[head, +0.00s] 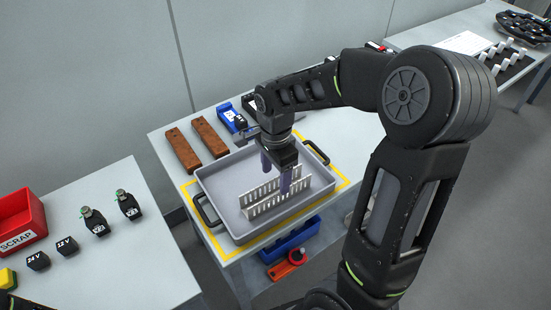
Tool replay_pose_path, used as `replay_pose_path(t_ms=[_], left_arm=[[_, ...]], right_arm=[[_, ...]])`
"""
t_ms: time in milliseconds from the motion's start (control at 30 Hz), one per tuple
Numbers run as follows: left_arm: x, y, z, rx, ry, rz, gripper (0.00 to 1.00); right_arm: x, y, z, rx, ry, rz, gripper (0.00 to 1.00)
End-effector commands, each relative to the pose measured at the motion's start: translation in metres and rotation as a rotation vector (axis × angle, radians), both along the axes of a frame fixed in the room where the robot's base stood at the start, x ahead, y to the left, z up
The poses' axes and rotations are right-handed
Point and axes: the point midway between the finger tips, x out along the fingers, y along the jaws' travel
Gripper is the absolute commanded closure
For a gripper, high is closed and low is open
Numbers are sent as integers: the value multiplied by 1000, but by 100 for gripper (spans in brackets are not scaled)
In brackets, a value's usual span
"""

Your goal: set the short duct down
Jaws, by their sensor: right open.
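The short duct (262,208), a pale slotted channel with two comb-like walls, rests in the grey tray (217,191), lying at a slant across its floor. My right gripper (275,174) is over the tray, pointing down, with its two fingers apart. One finger appears beyond the duct's far wall and the other in front of that wall. Whether either finger touches the duct cannot be told. My left gripper does not show clearly.
Yellow tape (216,243) outlines the tray's place. Two brown blocks (183,149) and a blue tool (231,118) lie behind it. A blue bin (290,240) is in front. A red scrap bin (20,218) stands on the left table.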

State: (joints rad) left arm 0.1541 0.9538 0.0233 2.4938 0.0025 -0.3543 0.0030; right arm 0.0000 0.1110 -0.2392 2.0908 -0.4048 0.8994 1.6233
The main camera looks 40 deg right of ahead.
Motion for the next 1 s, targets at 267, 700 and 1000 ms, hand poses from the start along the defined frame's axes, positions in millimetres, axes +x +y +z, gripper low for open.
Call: replay_pose_path(t_ms=[267,700,1000], left_arm=[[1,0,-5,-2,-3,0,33],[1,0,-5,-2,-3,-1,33],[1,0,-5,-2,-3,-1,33]], right_arm=[[1,0,54,1,-5,-1,37],[0,0,69,0,0,0,37],[0,0,69,0,0,0,37]])
